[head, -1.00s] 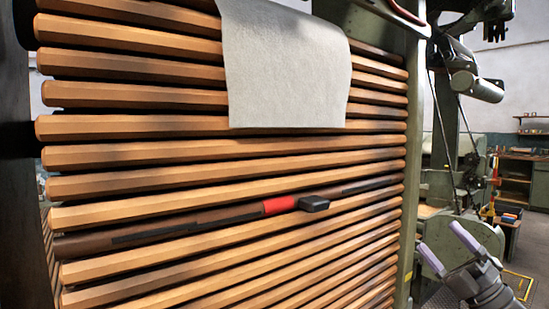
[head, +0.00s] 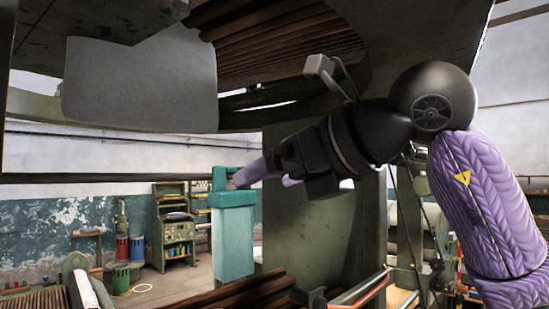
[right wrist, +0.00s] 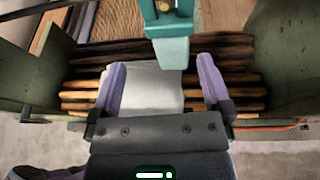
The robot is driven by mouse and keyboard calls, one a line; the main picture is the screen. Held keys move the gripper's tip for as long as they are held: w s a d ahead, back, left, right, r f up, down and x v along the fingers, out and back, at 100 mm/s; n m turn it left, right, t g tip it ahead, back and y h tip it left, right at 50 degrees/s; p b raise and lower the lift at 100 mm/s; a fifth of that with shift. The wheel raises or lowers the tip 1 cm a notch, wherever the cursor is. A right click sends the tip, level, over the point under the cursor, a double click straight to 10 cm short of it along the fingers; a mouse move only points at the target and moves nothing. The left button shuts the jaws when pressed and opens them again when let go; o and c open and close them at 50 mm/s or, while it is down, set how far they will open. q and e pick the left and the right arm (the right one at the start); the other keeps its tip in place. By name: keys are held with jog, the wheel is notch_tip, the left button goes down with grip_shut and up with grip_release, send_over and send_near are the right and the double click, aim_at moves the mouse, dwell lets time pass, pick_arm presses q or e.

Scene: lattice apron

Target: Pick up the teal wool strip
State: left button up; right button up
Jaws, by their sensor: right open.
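The teal wool strip (head: 234,240) hangs as a flat upright band near the middle of the head view, with a darker teal part (head: 222,180) at its top. In the right wrist view the teal strip (right wrist: 172,52) hangs down at the top centre, just beyond the fingers. My right gripper (head: 268,177) comes in from the right, its lavender fingers open. In the head view one fingertip overlaps the strip's top; I cannot tell whether they touch. In the right wrist view my right gripper (right wrist: 160,75) is open and empty. My left gripper is not in view.
A grey cloth (head: 140,85) hangs at the upper left; a pale cloth (right wrist: 150,90) lies over wooden bars (right wrist: 85,85) in the right wrist view. A green cabinet (head: 173,230) stands farther back.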

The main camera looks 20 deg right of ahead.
aim_at(238, 191)
jog(key=shift+t+h, duration=0.3)
jog(key=shift+h, duration=0.3)
jog(key=p+x, duration=0.1)
jog(key=x, duration=0.2)
jog(key=p+x, duration=0.2)
jog(key=x, duration=0.1)
jog(key=p+x, duration=0.1)
jog(key=x, duration=0.2)
jog(key=shift+w+d+r, duration=0.15)
jog(key=shift+w+r, duration=0.15)
jog(key=shift+w, duration=0.1)
jog(key=shift+w+f, duration=0.15)
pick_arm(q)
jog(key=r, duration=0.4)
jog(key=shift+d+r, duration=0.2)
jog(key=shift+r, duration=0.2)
pick_arm(e)
jog(key=shift+c, duration=0.3)
jog(key=c, duration=0.8)
